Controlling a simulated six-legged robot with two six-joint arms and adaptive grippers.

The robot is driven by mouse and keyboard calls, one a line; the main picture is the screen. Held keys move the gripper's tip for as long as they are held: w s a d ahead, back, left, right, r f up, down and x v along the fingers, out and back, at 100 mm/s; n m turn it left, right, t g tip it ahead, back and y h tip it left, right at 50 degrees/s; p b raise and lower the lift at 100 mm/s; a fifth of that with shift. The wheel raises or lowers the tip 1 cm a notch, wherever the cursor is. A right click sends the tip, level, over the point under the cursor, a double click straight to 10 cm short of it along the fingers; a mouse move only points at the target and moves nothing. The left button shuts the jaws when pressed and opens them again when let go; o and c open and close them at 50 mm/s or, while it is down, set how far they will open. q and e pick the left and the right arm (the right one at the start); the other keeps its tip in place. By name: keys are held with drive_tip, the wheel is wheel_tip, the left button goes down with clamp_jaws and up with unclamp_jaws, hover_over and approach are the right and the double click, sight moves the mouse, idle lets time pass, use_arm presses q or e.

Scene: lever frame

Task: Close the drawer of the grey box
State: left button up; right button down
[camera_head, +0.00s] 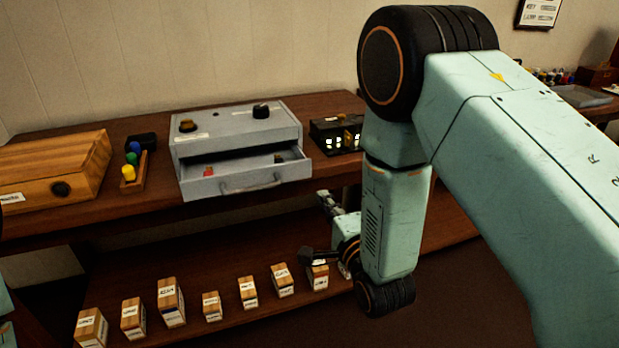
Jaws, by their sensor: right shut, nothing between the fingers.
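The grey box (235,132) stands on the upper wooden shelf, left of centre, with two dark knobs on its top. Its drawer (205,186) is pulled out toward me, and the handle (250,186) is on the drawer front. A small red item (208,171) and a dark item lie inside the drawer. My right gripper (328,203) is shut and empty, to the right of the drawer front and apart from the handle. Its wrist partly hides it. My left gripper is out of view.
A wooden box (55,168) and a rack with coloured pegs (134,165) stand left of the grey box. A black switch box (335,134) stands right of it. Several labelled wooden blocks (171,302) line the lower shelf (200,265).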

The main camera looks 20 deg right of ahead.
sight(306, 170)
drive_tip(key=w+b, duration=0.1)
drive_tip(key=w, duration=0.8)
drive_tip(key=shift+w+f, duration=0.1)
drive_tip(key=shift+w, duration=0.25)
drive_tip(key=shift+d, duration=0.15)
